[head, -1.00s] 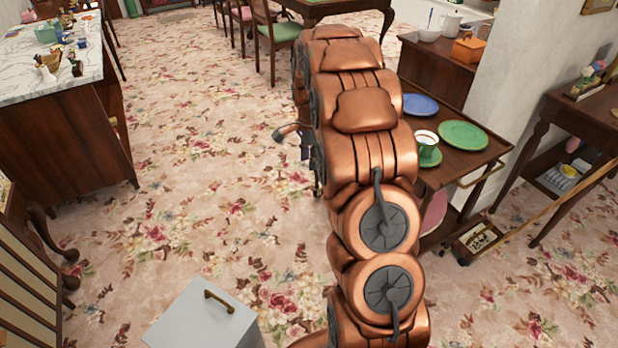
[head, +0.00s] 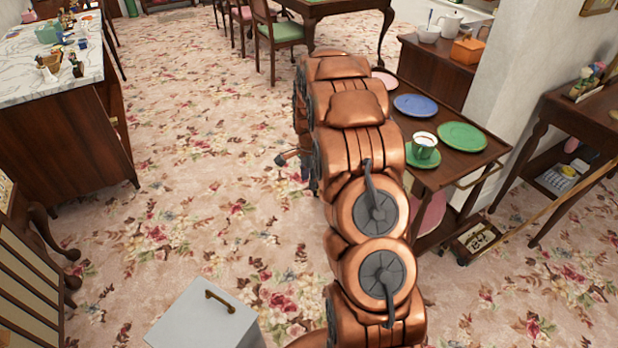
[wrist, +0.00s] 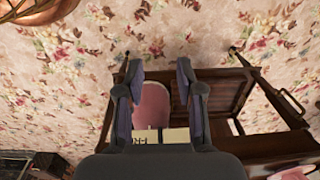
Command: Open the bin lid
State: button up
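The bin is a light grey box with a flat lid (head: 190,321) at the bottom of the head view. A brass bar handle (head: 219,300) stands on the lid, and the lid looks closed. The bin's lower part is cut off by the frame edge. In the wrist view my gripper (wrist: 161,68) is open, its two fingers apart with nothing held between them. The bin does not show in the wrist view. In the head view my copper arm hides most of the gripper, which is beyond the bin, near the trolley.
A marble-topped cabinet (head: 58,150) is at the left. Chairs (head: 275,35) and a table stand at the back. The flowered carpet between the bin and the chairs is clear.

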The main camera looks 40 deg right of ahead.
grip_shut()
dwell(0.4)
grip_release()
dwell(0.5)
notch_tip(320, 180, up, 12)
jog(key=shift+s, duration=0.15)
dwell(0.4)
jog(key=shift+c, duration=0.4)
